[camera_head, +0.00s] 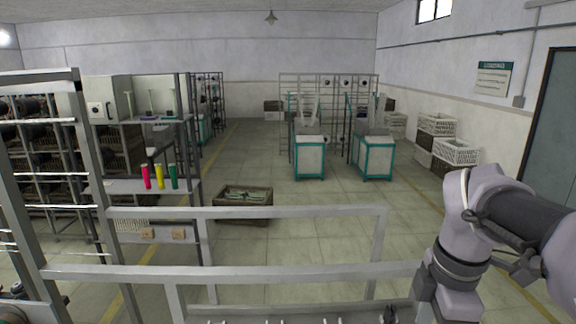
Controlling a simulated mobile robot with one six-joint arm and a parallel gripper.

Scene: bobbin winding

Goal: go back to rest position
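My arm shows at the right of the head camera view, bent downward over the near metal frame. Its lower end reaches the bottom edge of the picture. My gripper (390,314) shows only in part there, as a small dark shape at the bottom edge. Its fingers are too small and cut off to tell whether they are open or shut, or whether anything is held.
A grey metal frame (290,212) stands close in front. On the left, a shelf (125,187) bears red, yellow and green bobbins (160,177). A crate (243,203) is on the floor. Teal-edged machines (309,157) stand farther back; the middle floor is clear.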

